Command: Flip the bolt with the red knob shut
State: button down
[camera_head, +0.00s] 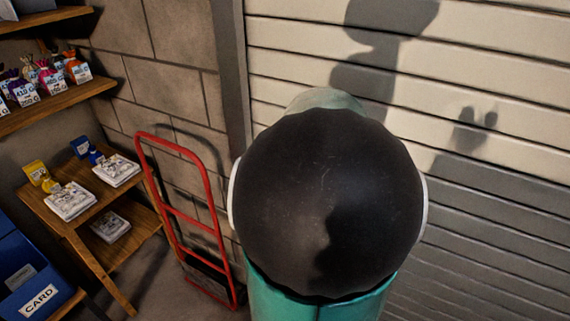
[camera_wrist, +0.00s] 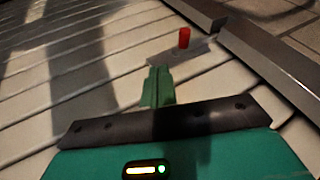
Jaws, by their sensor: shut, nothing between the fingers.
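The red knob (camera_wrist: 184,38) shows in the wrist view, standing up from a small grey metal bolt plate (camera_wrist: 196,50) on the slatted shutter. The plate lies close to the dark metal door frame. My gripper (camera_wrist: 158,72) is shut and empty, its green fingers together. In the picture the fingertips are just below and left of the knob, near the plate's lower left end. I cannot tell whether they touch the plate. In the head view my arm hides the bolt, the knob and my gripper.
The pale shutter (camera_head: 500,60) fills the right of the head view, with a grey post (camera_head: 235,75) at its left edge. A red hand truck (camera_head: 185,212) leans by the block wall. Left are a wooden stand (camera_head: 85,220), a shelf of small bags (camera_head: 60,100) and a blue bin (camera_head: 30,275).

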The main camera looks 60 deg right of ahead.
jog(key=w+d+f, duration=0.1)
jog(key=w+f, duration=0.6)
jog(key=shift+d, duration=0.4)
jog(key=shift+f, duration=0.1)
jog(key=shift+w+a, duration=0.15)
jog(key=shift+w, duration=1.15)
jog(key=shift+w+a, duration=0.1)
jog(key=shift+w, duration=1.25)
